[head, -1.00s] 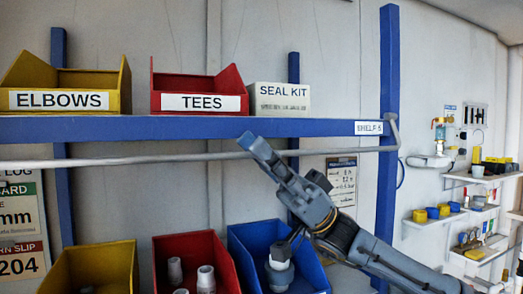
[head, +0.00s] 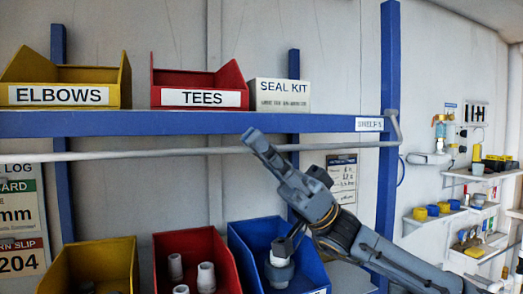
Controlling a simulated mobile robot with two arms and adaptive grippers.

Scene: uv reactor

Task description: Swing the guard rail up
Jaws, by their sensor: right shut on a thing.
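The guard rail (head: 130,155) is a thin grey bar running across the front of the blue shelf, just below its edge. At its right end it bends up to a pivot at the blue post. My right gripper (head: 252,140) comes from the lower right and is shut on the guard rail, its fingertips over the bar below the shelf edge. The part of the bar between the fingers is hidden. My left gripper is not in view.
The blue shelf (head: 330,124) holds a yellow ELBOWS bin (head: 65,75), a red TEES bin (head: 200,82) and a white SEAL KIT box (head: 279,94). Below are yellow (head: 95,265), red (head: 195,245) and blue (head: 260,235) bins with fittings. A blue post (head: 389,190) stands at right.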

